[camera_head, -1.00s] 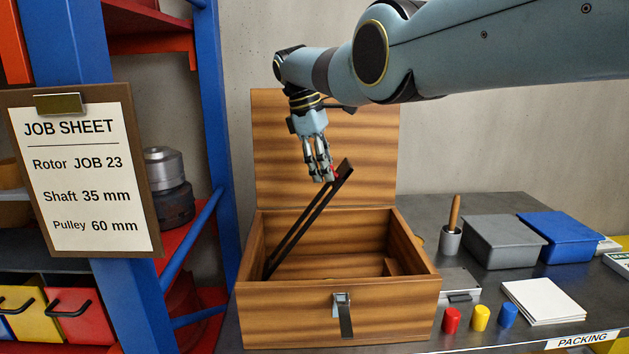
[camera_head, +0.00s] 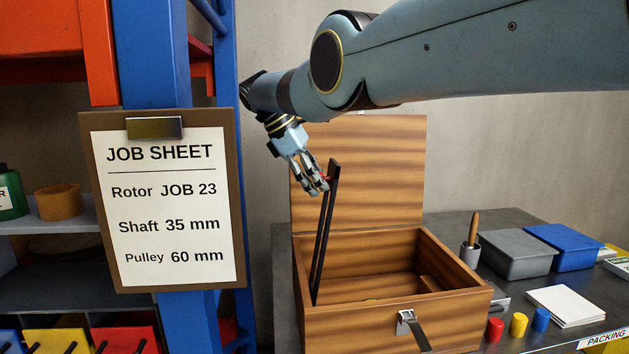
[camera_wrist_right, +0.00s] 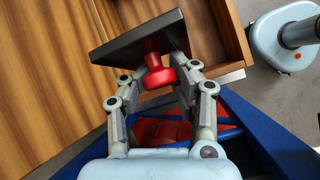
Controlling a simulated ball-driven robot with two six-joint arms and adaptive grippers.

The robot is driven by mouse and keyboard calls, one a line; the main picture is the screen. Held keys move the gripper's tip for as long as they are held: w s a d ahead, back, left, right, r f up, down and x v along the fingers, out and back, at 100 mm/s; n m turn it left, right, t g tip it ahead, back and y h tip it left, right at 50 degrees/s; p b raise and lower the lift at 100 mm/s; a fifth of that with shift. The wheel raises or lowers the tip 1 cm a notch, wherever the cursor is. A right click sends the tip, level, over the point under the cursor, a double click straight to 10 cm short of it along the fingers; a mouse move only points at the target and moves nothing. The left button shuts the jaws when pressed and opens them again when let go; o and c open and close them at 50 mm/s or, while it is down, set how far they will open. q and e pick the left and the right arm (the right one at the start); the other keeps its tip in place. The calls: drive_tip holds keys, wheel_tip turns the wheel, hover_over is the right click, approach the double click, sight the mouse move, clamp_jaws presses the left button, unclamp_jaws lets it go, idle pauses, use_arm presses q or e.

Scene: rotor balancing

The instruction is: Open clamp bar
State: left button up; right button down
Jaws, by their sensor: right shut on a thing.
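The dark clamp bar (camera_head: 324,235) stands steeply raised at the left end of the open wooden box (camera_head: 400,312) in the head view. Its lower end goes down inside the box. My right gripper (camera_head: 322,186) is at the bar's upper end, shut on the red knob (camera_head: 327,178). In the right wrist view the fingers (camera_wrist_right: 157,85) close around the red knob (camera_wrist_right: 158,73), with the dark bar end (camera_wrist_right: 137,42) just beyond it. My left gripper is not in view.
The box's lid (camera_head: 365,185) stands open behind it. A job sheet board (camera_head: 165,195) hangs on the blue rack at left. On the bench at right are grey (camera_head: 510,250) and blue (camera_head: 565,245) bins, white sheets (camera_head: 565,305) and small coloured pegs (camera_head: 518,324).

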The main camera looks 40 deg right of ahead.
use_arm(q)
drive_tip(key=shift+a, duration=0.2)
use_arm(e)
drive_tip(key=shift+r, duration=0.1)
drive_tip(key=c, duration=1.5)
unclamp_jaws()
drive_tip(key=o, duration=0.5)
drive_tip(key=shift+s+a+r, duration=0.1)
drive_tip(key=shift+s+r, duration=0.1)
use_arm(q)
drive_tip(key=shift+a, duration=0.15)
use_arm(e)
drive_tip(key=shift+w, duration=0.1)
wheel_tip(320, 180, up, 10)
drive_tip(key=shift+f, duration=0.1)
